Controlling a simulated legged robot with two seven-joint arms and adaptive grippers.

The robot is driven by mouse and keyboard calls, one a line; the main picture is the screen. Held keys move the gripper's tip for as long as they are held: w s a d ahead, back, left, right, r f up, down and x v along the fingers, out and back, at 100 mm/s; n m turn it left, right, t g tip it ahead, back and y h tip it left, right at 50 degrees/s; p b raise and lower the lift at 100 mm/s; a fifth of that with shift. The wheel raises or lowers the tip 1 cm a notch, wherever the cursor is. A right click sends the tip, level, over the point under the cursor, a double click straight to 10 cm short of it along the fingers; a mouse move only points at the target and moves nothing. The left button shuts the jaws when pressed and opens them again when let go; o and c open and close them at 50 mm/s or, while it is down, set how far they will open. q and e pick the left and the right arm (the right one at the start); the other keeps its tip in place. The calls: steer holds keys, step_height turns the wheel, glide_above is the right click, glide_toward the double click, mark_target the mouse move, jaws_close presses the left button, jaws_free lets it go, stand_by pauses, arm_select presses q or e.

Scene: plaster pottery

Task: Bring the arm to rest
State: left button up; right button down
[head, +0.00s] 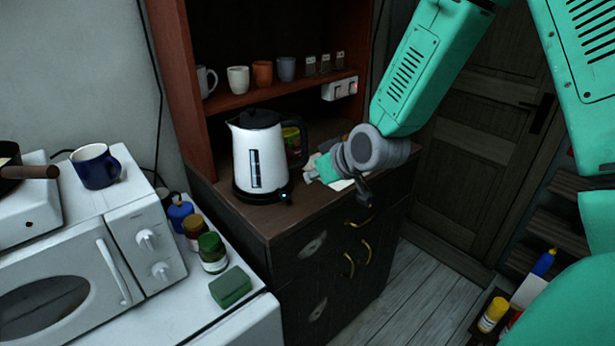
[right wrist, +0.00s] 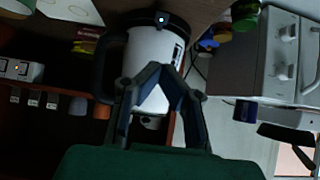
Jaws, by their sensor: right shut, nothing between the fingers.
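My right arm (head: 405,85) is teal and reaches in from the upper right. My right gripper (head: 365,193) hangs over the front edge of the dark cabinet, to the right of the white kettle (head: 262,150). In the right wrist view my right gripper (right wrist: 160,72) has its fingers closed together at the tips, with nothing held. The kettle (right wrist: 140,50) shows upside down behind the fingers, and a gap between them is hard to judge. The kettle stands upright on its black base with a blue light lit. My left gripper is not in view.
The cabinet top (head: 285,215) has little bare room. Mugs (head: 238,80) and small jars stand on the shelf. A microwave (head: 85,270) carries a blue mug (head: 95,166); jars (head: 212,252) and a green sponge (head: 230,287) lie beside it. Floor (head: 410,290) is clear before the door.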

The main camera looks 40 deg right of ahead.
steer(key=shift+w+d+f, duration=0.15)
steer(key=shift+d+f, duration=0.05)
steer(key=shift+d, duration=0.05)
steer(key=s+a+f+g+b, duration=0.25)
steer(key=s+f+b, duration=0.3)
steer(key=f, duration=0.75)
steer(key=s+a+f+g+b, duration=0.2)
steer(key=s+a+f+b, duration=0.15)
steer(key=s+f, duration=0.6)
steer(key=s+a+f+g+b, duration=0.1)
steer(key=s+f+g+b, duration=0.1)
steer(key=s+f, duration=0.6)
steer(key=s+a+f+g+b, duration=0.2)
steer(key=s+f+b, duration=0.3)
steer(key=s+f, duration=0.3)
step_height(320, 180, down, 4)
steer(key=shift+a+r+g+h, duration=0.1)
steer(key=shift+a+g+h, duration=0.15)
steer(key=shift+g+h, duration=0.1)
